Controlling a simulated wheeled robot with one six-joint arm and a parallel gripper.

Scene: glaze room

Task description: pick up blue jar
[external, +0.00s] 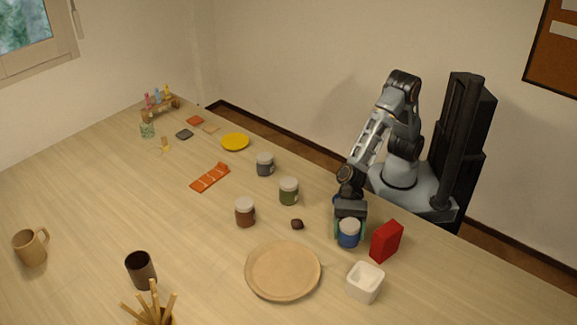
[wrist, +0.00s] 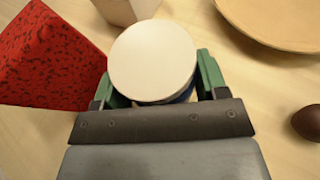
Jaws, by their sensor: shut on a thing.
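The blue jar (external: 348,238) has a white lid and stands upright at the right side of the table in the external view. In the wrist view its round white lid (wrist: 152,60) fills the middle, with a little blue showing below it. My gripper (external: 349,230) is shut on the blue jar, with one green finger on each side of it. I cannot tell whether the jar's base touches the table.
A red box (external: 386,242) stands close on the right of the jar. A white square pot (external: 365,283) and a round tan plate (external: 283,271) are in front. A small dark lump (external: 297,224) and a green jar (external: 289,191) lie to the left.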

